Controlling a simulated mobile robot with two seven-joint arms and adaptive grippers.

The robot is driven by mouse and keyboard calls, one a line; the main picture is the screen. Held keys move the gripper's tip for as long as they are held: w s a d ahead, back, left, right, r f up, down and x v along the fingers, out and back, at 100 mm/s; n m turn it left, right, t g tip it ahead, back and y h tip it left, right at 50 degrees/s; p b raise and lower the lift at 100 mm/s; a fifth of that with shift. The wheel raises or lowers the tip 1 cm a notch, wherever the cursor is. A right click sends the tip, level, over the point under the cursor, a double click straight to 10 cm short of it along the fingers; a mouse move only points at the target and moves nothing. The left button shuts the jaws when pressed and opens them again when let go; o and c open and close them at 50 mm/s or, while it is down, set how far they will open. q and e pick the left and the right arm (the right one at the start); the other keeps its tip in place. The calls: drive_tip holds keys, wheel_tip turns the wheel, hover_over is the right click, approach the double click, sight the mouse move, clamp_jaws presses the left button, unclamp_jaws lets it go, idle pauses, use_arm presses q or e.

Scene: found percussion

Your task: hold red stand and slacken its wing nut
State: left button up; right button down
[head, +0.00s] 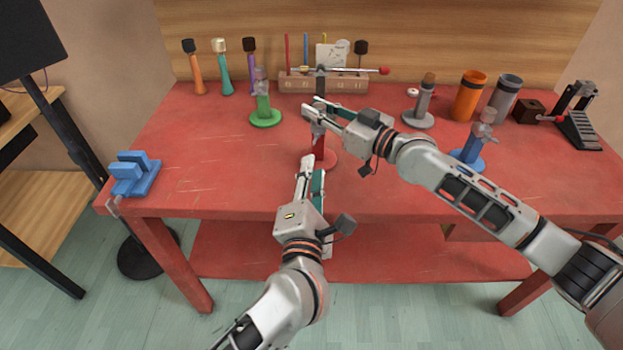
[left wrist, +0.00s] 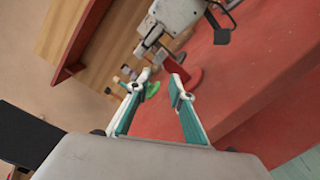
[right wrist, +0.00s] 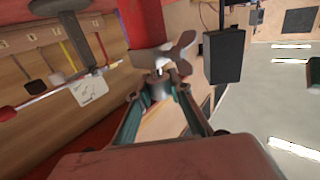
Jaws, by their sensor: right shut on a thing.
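The red stand (head: 322,150) stands upright near the middle of the red table, partly hidden by my right gripper. A grey post rises above it to a crossbar (head: 321,73). My right gripper (head: 311,110) reaches in from the right, high at the stand. In the right wrist view, its fingers close on the grey wing nut (right wrist: 182,45) beside the red post (right wrist: 140,22). My left gripper (head: 313,163) is in front of the stand, low down, open and empty. In the left wrist view, the stand's red base (left wrist: 188,77) shows beyond the fingertips.
A green stand (head: 263,112) is left of the red one; a grey stand (head: 421,108) and a blue stand (head: 471,152) are to the right. A wooden rack (head: 345,84) with sticks stands behind. A blue block (head: 135,175) sits at the left edge.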

use_arm(q)
drive_tip(key=shift+s, duration=0.9)
use_arm(e)
drive_tip(key=c, duration=1.8)
unclamp_jaws()
drive_tip(key=shift+o, duration=0.2)
